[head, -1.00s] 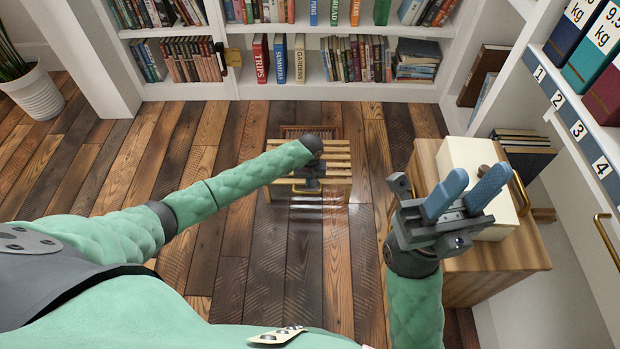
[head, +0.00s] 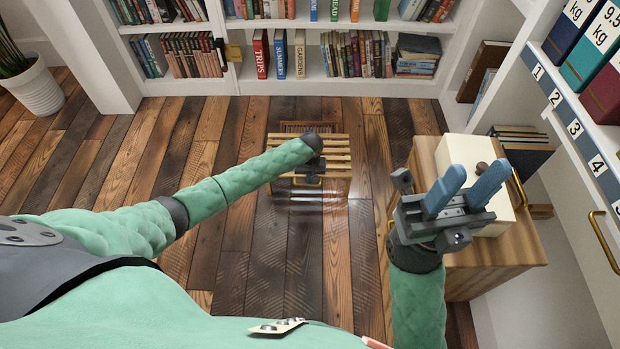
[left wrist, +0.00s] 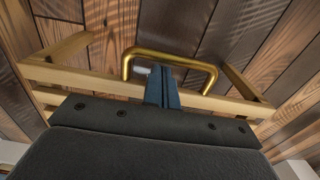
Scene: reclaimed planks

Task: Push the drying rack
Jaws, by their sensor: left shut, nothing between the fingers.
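The drying rack (head: 340,160) is a low, pale wooden slatted frame on the floor in front of the bookcase. Its slats (left wrist: 100,84) also show in the left wrist view. A brass handle (left wrist: 188,62) is on its near side. My left gripper (head: 308,180) is at this handle, its shut fingers (left wrist: 163,82) pointing into the handle's loop and holding nothing. I cannot tell whether they touch the rack. My left forearm hides part of the rack's left side in the head view. My right gripper (head: 474,176) is open and empty, above the wooden cabinet at right.
A wooden cabinet (head: 500,255) with a cream box (head: 462,152) on it stands at right. A full bookcase (head: 300,88) closes off the back, with a reddish-brown slatted piece (head: 296,127) behind the rack. A potted plant (head: 38,92) is at far left. The plank floor nearer me is clear.

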